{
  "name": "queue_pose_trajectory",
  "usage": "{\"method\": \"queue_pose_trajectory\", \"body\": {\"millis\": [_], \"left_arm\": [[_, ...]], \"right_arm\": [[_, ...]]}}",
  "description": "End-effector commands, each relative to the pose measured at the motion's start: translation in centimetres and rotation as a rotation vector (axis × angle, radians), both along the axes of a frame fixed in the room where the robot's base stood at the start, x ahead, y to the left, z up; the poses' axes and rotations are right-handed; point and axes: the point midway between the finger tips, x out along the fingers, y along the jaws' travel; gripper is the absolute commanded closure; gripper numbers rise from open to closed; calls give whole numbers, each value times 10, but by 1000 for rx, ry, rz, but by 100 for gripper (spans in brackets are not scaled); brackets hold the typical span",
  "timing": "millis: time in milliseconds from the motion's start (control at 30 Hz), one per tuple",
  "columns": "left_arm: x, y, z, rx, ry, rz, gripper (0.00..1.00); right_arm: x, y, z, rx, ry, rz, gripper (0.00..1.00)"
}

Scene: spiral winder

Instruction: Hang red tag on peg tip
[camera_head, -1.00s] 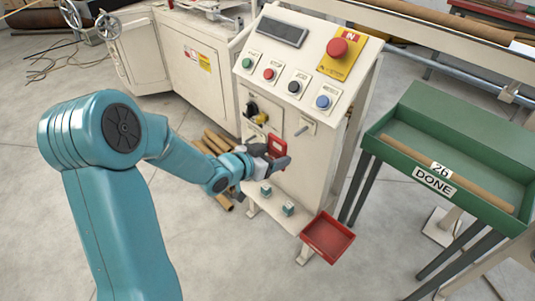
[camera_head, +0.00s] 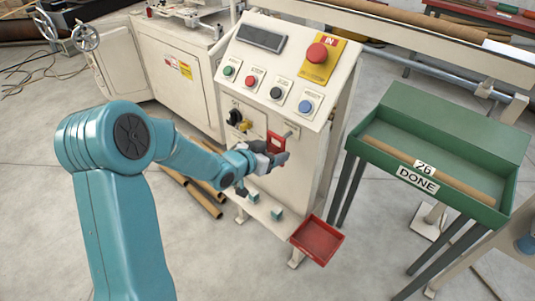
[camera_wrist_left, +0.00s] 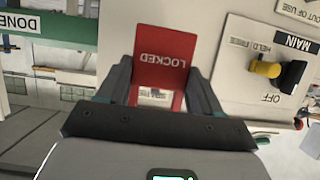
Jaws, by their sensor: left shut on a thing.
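The red tag (camera_head: 277,146) is held upright at the front of the control cabinet. In the left wrist view the red tag (camera_wrist_left: 165,58) reads LOCKED upside down and stands between the two fingers. My left gripper (camera_head: 278,158) is shut on its lower part. The peg (camera_head: 288,135) sticks out from the cabinet front, and its tip shows right by the tag's upper part. I cannot tell whether the peg passes through the tag. The peg is hidden in the left wrist view. My right gripper is not in view.
The main switch (camera_wrist_left: 275,69), with a yellow and black handle, sits close beside the tag. Buttons and a red emergency stop (camera_head: 317,53) are above on the cabinet (camera_head: 250,100). A red tray (camera_head: 318,240) is below. A green DONE bin (camera_head: 495,216) stands right.

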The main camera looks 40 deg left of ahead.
Motion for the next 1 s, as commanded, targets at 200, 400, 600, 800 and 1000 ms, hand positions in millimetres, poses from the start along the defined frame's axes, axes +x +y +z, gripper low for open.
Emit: {"method": "queue_pose_trajectory", "body": {"millis": [200,400,600,800,1000], "left_arm": [[15,-2,-1,0,0,-1,70],[28,-3,-2,0,0,-1,70],[39,-4,-9,0,0,0,70],[44,-4,-12,0,0,0,70],[45,-4,-12,0,0,0,70]], "right_arm": [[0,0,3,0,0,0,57],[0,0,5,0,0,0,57],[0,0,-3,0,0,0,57],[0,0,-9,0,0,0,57],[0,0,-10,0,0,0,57]]}}
